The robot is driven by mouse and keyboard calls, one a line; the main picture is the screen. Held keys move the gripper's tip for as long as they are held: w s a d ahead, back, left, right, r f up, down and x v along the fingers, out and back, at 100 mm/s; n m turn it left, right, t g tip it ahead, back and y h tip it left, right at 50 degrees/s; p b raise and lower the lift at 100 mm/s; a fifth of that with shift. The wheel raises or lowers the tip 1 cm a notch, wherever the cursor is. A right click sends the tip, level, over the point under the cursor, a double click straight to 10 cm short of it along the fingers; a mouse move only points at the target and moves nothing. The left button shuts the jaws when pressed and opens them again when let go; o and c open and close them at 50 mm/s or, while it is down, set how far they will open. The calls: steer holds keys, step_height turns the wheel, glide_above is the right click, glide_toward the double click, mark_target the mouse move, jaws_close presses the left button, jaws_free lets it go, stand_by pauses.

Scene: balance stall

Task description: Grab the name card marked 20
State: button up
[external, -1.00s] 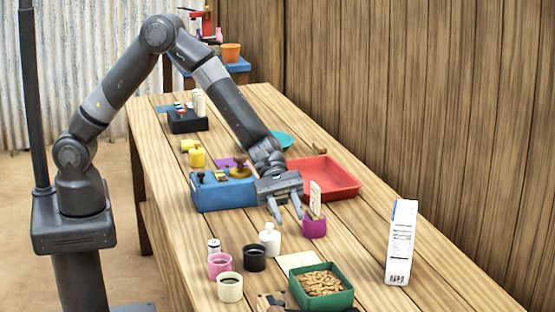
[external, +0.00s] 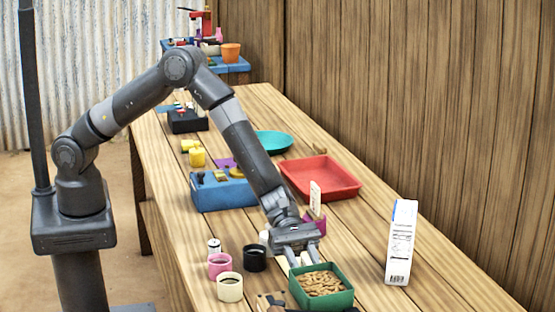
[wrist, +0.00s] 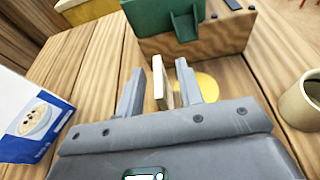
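A pale upright card (external: 315,197) stands in a purple holder (external: 318,223) just behind my gripper in the external view; its marking is too small to read. My gripper (external: 302,262) points down at the near part of the table, beside the green tray. In the wrist view my gripper (wrist: 157,75) has its fingers apart. A thin cream slab (wrist: 161,84) shows in the gap between them, nearer the left finger; no number is legible on it, and I cannot tell whether it is a name card.
A green tray of brown pieces (external: 349,298) lies close to the fingers. A pink cup (external: 220,265), a black cup (external: 255,258) and a cream cup (external: 230,288) stand left. A white carton (external: 401,243) stands right. A red tray (external: 345,192) and blue box (external: 222,196) lie behind.

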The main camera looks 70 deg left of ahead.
steer(key=shift+x, duration=1.1)
jaws_close()
